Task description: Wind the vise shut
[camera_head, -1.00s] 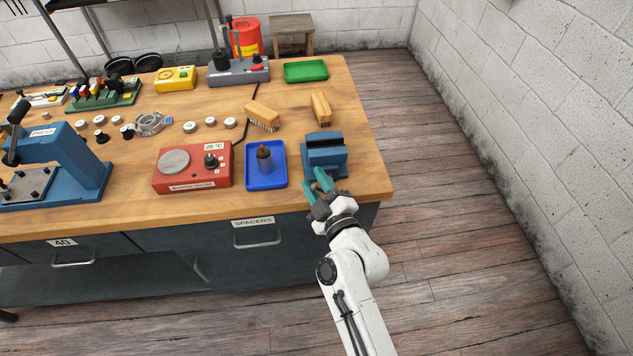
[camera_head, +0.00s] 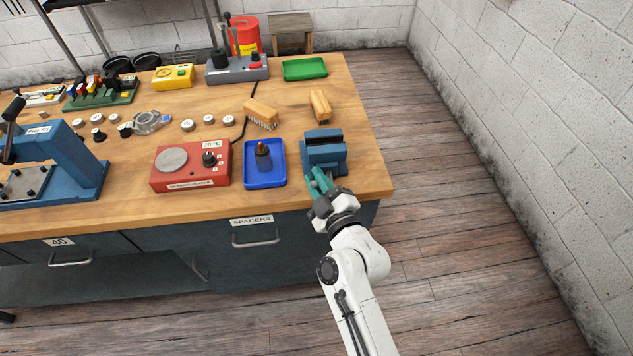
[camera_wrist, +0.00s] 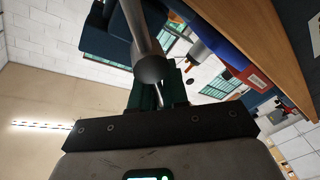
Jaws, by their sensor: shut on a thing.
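The blue vise (camera_head: 326,158) stands at the right front corner of the bench, with a dark gap between its jaws. My gripper (camera_head: 318,180) is at the vise's front side, its teal fingers pointing up toward it. In the wrist view, the vise's dark blue body (camera_wrist: 104,35) is at the upper left. Its thick grey screw (camera_wrist: 146,48) ends just before my gripper (camera_wrist: 160,92). My gripper is shut on the vise handle, a thin bar (camera_wrist: 186,97) that shows partly by the teal fingers. Most of the handle is hidden.
A blue tray (camera_head: 250,179) with a dark bottle (camera_head: 263,157) lies left of the vise. A red heater (camera_head: 163,182) is further left. Two brushes (camera_head: 262,110) (camera_head: 320,104) lie behind. The bench's front edge and drawers are below; the floor to the right is clear.

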